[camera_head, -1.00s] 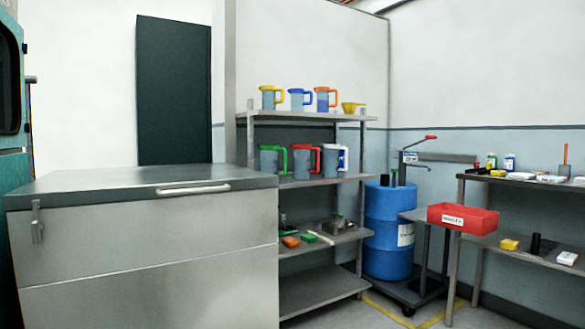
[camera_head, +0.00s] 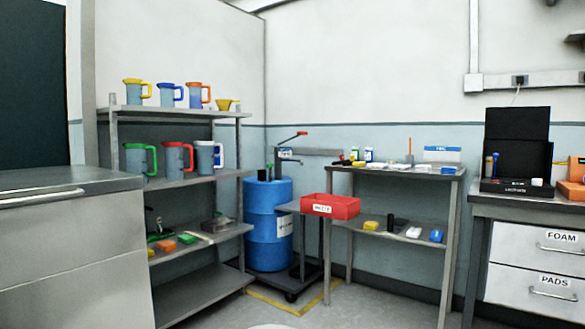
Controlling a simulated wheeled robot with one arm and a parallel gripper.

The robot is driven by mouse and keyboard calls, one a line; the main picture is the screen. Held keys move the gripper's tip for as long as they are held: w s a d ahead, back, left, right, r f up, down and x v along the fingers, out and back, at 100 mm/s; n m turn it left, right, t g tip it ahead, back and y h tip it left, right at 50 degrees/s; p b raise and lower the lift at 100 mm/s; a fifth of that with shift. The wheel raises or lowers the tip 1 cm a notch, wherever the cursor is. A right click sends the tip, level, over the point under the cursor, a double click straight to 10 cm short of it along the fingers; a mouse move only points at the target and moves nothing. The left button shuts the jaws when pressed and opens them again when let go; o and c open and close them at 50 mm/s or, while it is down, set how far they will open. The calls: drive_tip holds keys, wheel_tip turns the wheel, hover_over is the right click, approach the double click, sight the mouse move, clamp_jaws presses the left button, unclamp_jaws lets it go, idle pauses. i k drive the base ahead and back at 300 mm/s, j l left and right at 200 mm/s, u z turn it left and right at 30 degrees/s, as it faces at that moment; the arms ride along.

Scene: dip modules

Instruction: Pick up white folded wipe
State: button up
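A small white object (camera_head: 413,232) lies on the lower shelf of the metal side table. Flat white items (camera_head: 394,167) lie on the table's top shelf. Both are too small to tell whether either is the white folded wipe. My gripper is not in view.
A red bin (camera_head: 331,206) juts out in front of the table (camera_head: 445,240). A blue drum (camera_head: 268,225) stands on a dolly beside a rack (camera_head: 205,290) with jugs. A steel chest (camera_head: 70,260) is at left, a drawer bench (camera_head: 530,207) at right. Some floor in front is clear.

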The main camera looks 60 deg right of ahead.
sight(420, 168)
drive_tip(key=z, duration=2.3)
drive_tip(key=i+j+z, duration=0.55)
drive_tip(key=i+z, duration=0.15)
drive_tip(key=i+j+z, duration=0.25)
drive_tip(key=j+z, duration=0.15)
